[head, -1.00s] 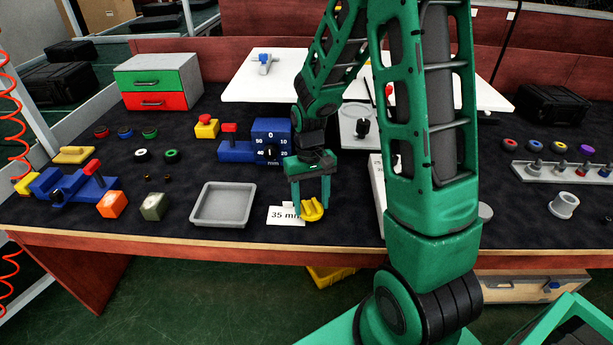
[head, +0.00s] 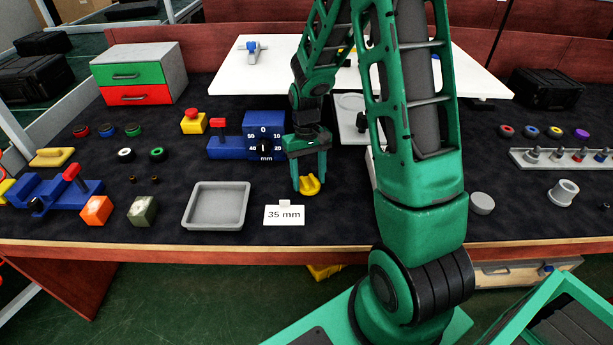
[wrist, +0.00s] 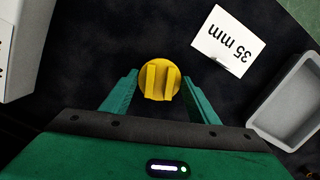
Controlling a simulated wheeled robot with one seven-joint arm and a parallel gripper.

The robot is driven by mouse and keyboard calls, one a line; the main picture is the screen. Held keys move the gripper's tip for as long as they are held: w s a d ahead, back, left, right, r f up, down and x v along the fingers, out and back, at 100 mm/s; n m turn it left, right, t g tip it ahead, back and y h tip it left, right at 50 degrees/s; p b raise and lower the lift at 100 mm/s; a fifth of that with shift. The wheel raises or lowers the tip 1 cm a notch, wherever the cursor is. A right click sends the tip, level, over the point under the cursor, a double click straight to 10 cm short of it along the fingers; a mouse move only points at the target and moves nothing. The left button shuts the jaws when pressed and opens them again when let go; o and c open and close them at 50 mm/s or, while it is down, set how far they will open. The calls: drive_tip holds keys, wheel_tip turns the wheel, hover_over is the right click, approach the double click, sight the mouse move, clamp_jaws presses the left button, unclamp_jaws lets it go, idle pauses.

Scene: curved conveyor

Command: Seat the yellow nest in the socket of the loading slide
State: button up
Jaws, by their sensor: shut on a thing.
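The yellow nest (head: 309,186) is a small round piece with two raised ribs. My gripper (head: 309,176) points down and is shut on it. In the wrist view the nest (wrist: 160,80) sits between the two green fingertips, its ribbed face towards the camera. It appears to be held above the dark mat, behind and right of the 35 mm card; its exact height is hard to tell. A pale plate with a black knob (head: 361,122), possibly the loading slide, lies behind and right of my gripper, partly hidden by my arm. I cannot make out a socket.
The 35 mm card (head: 284,215) and a grey tray (head: 216,205) lie near the front edge. A blue gauge block with a dial (head: 264,133) stands close behind-left of my gripper. A blue fixture with a red handle (head: 52,190) is at far left.

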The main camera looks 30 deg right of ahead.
drive_tip(key=shift+f, duration=0.1)
drive_tip(key=o, duration=1.1)
drive_tip(key=shift+c, duration=0.2)
